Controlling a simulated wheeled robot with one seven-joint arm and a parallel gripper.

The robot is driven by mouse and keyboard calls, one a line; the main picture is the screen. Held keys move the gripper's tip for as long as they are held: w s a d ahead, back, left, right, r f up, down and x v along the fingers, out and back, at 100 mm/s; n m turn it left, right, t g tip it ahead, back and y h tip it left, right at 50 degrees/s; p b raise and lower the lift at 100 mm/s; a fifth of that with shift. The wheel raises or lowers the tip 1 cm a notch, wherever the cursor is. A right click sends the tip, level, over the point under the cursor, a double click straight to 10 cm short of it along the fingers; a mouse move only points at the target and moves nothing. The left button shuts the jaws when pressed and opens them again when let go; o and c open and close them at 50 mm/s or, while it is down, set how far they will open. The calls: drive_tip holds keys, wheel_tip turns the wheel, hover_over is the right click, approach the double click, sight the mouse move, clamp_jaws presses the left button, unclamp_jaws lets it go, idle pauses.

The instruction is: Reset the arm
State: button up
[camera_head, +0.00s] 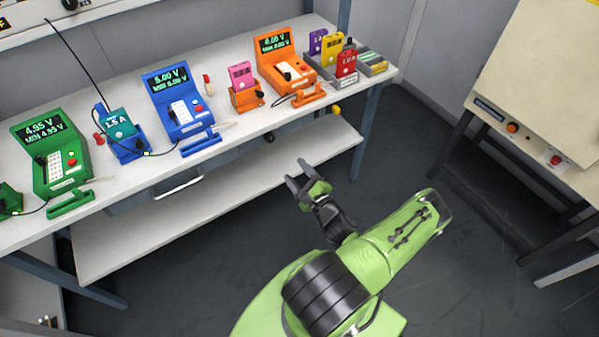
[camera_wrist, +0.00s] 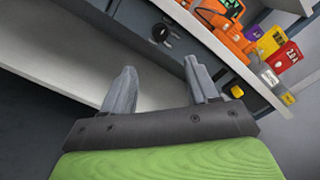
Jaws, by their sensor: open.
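My gripper (camera_head: 297,174) is open and empty in the head view. It hangs in front of the workbench (camera_head: 235,122), over the gap before the lower shelf, apart from everything. My green arm is folded at the lower middle. In the wrist view my gripper's two grey fingers (camera_wrist: 160,88) are spread with nothing between them. The workbench's lower shelf shows beyond them.
On the bench stand a green tester (camera_head: 50,150), a blue tester (camera_head: 178,100) and an orange tester (camera_head: 284,58). A teal pouch cell (camera_head: 116,122), a pink cell (camera_head: 240,74) and a red cell (camera_head: 346,62) stand there too. A beige machine (camera_head: 540,80) stands right. Floor between is clear.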

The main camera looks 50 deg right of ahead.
drive_tip(key=shift+s+a, duration=0.2)
drive_tip(key=shift+s, duration=0.4)
drive_tip(key=w+a+r+n+g+y+p, duration=0.2)
drive_tip(key=a+r+n+g+y, duration=0.5)
drive_tip(key=a+n, duration=0.4)
drive_tip(key=w+a+r+n+g+y+p, duration=0.25)
drive_tip(key=a+r+n+g+y, duration=0.3)
drive_tip(key=a+r+n, duration=0.55)
drive_tip(key=s+a+r+n+h+p, duration=0.2)
drive_tip(key=s+r+n+h, duration=0.1)
drive_tip(key=s+r, duration=0.5)
drive_tip(key=s+a+r+n+h+p, duration=0.1)
drive_tip(key=s+r+n+h+p, duration=0.1)
drive_tip(key=s+r+n+h, duration=0.2)
drive_tip(key=s+r+n, duration=0.1)
drive_tip(key=s+r, duration=0.2)
drive_tip(key=r, duration=0.5)
drive_tip(key=shift+s+a+r+t, duration=0.25)
drive_tip(key=shift+s+a+t, duration=0.1)
drive_tip(key=shift+a, duration=0.05)
